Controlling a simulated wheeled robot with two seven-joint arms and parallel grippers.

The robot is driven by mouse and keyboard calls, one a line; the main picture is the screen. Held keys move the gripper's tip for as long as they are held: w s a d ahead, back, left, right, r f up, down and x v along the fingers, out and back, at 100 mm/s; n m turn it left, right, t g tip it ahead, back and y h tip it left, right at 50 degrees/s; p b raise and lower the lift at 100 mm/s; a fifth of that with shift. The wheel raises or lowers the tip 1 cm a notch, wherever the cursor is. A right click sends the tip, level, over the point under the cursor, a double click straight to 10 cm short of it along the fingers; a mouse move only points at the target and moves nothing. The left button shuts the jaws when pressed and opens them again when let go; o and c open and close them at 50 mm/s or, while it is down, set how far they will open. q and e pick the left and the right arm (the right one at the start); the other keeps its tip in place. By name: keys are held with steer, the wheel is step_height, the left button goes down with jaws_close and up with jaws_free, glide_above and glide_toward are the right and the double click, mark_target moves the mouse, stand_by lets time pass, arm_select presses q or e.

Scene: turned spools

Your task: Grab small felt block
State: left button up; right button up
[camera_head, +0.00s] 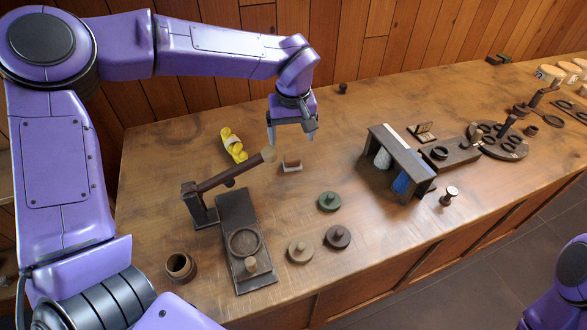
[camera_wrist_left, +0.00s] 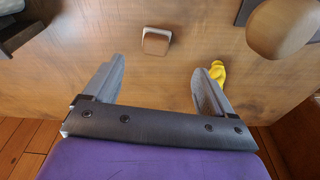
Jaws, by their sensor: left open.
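The small felt block (camera_head: 291,167) has a brown top and a pale underside. It lies on the wooden table, just in front of my left gripper (camera_head: 292,136) in the head view. The left gripper is open, pointing down and empty above the table. In the left wrist view the block (camera_wrist_left: 156,41) lies beyond the fingertips of the gripper (camera_wrist_left: 158,66), roughly centred between them and apart from both. My right gripper is not in view.
A hinged dark arm with a round tan end (camera_head: 268,154) rises close left of the block. A yellow object (camera_head: 233,145) lies behind it. A green knobbed disc (camera_head: 329,201) sits in front. A dark stand (camera_head: 400,150) is to the right. Table between block and stand is clear.

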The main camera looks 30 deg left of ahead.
mark_target(292, 157)
arm_select(q)
steer(key=f, duration=0.4)
steer(key=w+f, duration=0.1)
steer(key=f, duration=0.1)
steer(key=shift+a+f, duration=0.1)
steer(key=shift+a, duration=0.15)
steer(key=f, duration=0.1)
steer(key=w+f, duration=0.1)
steer(key=f, duration=0.1)
steer(key=f+p, duration=0.1)
steer(key=f, duration=0.1)
steer(key=shift+w+a, duration=0.35)
steer(key=c, duration=1.1)
